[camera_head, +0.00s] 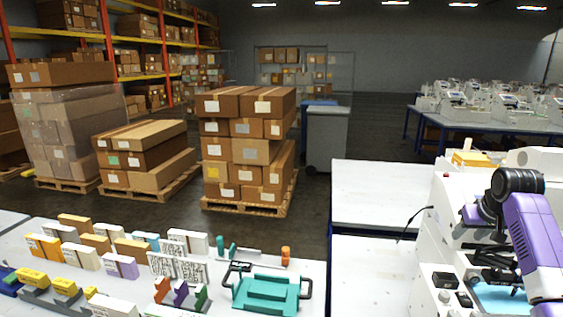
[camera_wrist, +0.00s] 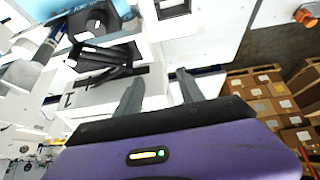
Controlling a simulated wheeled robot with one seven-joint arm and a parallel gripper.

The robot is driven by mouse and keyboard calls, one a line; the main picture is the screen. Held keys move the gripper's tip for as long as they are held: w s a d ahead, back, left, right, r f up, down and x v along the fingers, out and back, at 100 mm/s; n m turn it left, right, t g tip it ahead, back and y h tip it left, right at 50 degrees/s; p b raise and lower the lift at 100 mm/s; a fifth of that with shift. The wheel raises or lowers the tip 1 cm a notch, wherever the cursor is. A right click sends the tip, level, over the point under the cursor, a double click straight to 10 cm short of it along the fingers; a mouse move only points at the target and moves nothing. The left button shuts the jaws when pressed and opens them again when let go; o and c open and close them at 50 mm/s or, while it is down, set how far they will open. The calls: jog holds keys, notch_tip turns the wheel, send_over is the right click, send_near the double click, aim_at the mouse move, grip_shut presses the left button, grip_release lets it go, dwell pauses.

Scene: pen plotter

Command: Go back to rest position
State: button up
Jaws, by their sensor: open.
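My gripper (camera_wrist: 158,84) shows in the wrist view with its two grey fingers apart and nothing between them. Its purple body fills the bottom of that view. In the head view my purple arm (camera_head: 531,235) is at the right edge, in front of a white machine (camera_head: 428,262); the fingertips are hard to make out there. The machine has a light blue bed (camera_head: 500,298) and black parts. In the wrist view the machine's black parts (camera_wrist: 105,60) lie left of the fingers. I cannot tell any contact between fingers and machine.
A white table (camera_head: 230,255) at front left holds small boxes, coloured holders and a teal tray (camera_head: 268,292). A bare white table (camera_head: 375,190) stands in the middle. Stacked cartons (camera_head: 245,150) on pallets, a grey bin (camera_head: 327,138) and shelving stand behind. Dark floor lies between them.

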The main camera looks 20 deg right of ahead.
jog(key=w+a+f+t+h, duration=0.2)
jog(key=w+a+f+t, duration=0.2)
jog(key=w+a+t, duration=0.45)
jog(key=s+a+f+t+b, duration=0.15)
jog(key=s+a, duration=0.25)
jog(key=a, duration=0.5)
jog(key=s+a+f, duration=0.3)
jog(key=a, duration=0.6)
jog(key=s+a+f+n+y+b, duration=0.1)
jog(key=s+a+n+y, duration=0.1)
jog(key=s+a, duration=0.6)
jog(key=s+a+f+n+y+b, duration=0.1)
jog(key=s+a, duration=0.8)
jog(key=s, duration=0.9)
jog(key=s+a+f+n+y+b, duration=0.1)
jog(key=s+a+f+n+y, duration=0.1)
jog(key=s+a, duration=0.7)
jog(key=s+n+y, duration=0.1)
jog(key=s, duration=0.3)
jog(key=shift+s+b, duration=0.15)
jog(key=shift+b, duration=0.15)
